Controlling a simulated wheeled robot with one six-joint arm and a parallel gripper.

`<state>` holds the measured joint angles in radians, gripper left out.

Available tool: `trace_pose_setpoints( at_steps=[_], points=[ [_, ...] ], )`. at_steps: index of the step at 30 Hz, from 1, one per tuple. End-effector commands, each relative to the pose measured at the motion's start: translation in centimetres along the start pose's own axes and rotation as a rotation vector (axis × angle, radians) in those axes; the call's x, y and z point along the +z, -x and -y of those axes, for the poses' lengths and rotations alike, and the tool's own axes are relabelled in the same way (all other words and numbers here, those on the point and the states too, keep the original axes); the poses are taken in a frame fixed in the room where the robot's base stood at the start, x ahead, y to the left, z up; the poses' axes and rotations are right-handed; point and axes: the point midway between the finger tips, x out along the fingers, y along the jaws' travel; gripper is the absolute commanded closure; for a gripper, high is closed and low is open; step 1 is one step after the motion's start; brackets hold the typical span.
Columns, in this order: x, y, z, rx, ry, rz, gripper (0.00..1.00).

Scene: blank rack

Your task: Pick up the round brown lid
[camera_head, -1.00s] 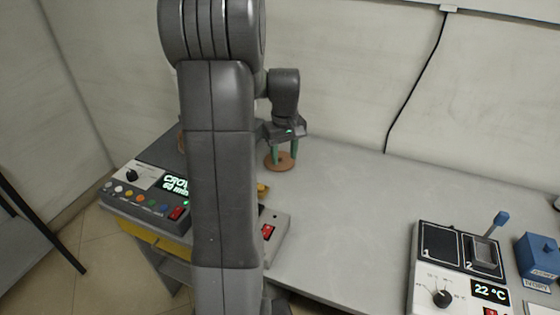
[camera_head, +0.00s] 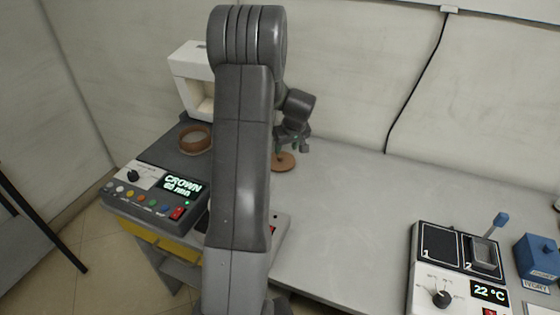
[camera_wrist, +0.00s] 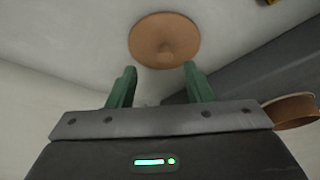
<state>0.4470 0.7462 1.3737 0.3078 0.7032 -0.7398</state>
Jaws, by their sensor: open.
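The round brown lid (camera_head: 283,161) lies flat on the grey table, with a small knob at its middle. It also shows whole in the wrist view (camera_wrist: 164,40), beyond my fingertips. My gripper (camera_head: 298,147) is above the lid and a little to its right, apart from it. In the wrist view, my gripper's two green fingers (camera_wrist: 158,72) are spread with nothing between them. A round brown open container (camera_head: 196,139) stands on a dark surface at the left and partly shows in the wrist view (camera_wrist: 291,108).
A control box (camera_head: 155,190) reading "CROWN" stands at the front left. A white machine (camera_head: 190,75) stands behind the brown container. A two-well heater (camera_head: 460,265) and a blue block (camera_head: 538,257) are at the right. The middle of the table is clear.

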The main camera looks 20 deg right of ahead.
Motion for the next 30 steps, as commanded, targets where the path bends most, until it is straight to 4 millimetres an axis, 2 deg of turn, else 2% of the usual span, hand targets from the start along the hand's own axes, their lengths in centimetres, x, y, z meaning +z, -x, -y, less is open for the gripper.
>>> trace_pose_setpoints(
  at_steps=[3, 10, 18, 21, 29, 30],
  points=[
    [-0.1, -1.3, 0.0, 0.0, 0.0, 0.0, 0.54],
    [-0.3, -2.5, 0.2, -0.001, 0.001, 0.001, 0.54],
    [-0.9, -6.0, 0.7, -0.001, 0.0, 0.002, 0.54],
    [-0.9, -6.7, 0.7, 0.0, 0.0, 0.0, 0.54],
    [-0.9, -7.0, 0.7, 0.0, 0.0, 0.0, 0.54],
    [-0.9, -7.0, 0.7, 0.0, 0.0, 0.0, 0.58]
  ],
)
